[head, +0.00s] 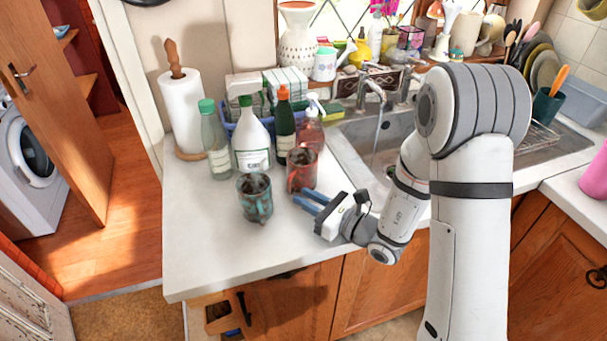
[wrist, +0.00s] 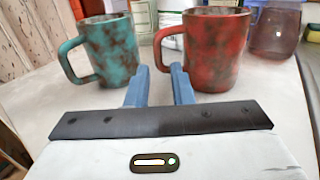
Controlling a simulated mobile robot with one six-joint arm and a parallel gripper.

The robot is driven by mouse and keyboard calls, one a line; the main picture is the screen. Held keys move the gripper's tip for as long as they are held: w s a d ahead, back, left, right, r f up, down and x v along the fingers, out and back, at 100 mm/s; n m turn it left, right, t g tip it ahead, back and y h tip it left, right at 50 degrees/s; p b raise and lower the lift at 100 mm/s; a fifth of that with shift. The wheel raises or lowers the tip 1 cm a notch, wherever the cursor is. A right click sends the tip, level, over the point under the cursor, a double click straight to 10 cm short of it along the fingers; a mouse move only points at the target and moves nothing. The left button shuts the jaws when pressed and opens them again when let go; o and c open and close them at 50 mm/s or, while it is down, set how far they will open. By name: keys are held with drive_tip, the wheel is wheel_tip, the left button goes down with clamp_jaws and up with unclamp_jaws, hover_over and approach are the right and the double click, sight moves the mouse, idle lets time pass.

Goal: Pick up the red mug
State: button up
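The red mug (head: 301,171) stands upright on the white worktop, in front of the bottles, and shows brown mottling. In the wrist view the red mug (wrist: 217,52) is ahead and right of centre, its handle pointing left. A teal mug (head: 255,198) with brown mottling stands to its left and nearer the front edge; it also shows in the wrist view (wrist: 108,50). My gripper (head: 303,201) is low over the worktop, just in front of the red mug. Its blue fingers (wrist: 160,72) are apart with nothing between them. The right finger's tip appears close to the red mug; I cannot tell whether they touch.
A clear green-capped bottle (head: 215,142), a white bottle (head: 251,140), a dark orange-capped bottle (head: 285,130) and a pinkish pump bottle (head: 311,127) stand behind the mugs. A paper towel roll (head: 182,110) stands back left. The sink (head: 352,140) is to the right. The worktop's front left (head: 200,250) is clear.

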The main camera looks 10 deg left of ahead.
sight(291, 190)
drive_tip(key=p+x, duration=0.1)
drive_tip(key=x, duration=0.6)
drive_tip(key=shift+w+a+r, duration=0.1)
drive_tip(key=shift+a, duration=0.15)
drive_tip(key=shift+c, duration=0.3)
clamp_jaws()
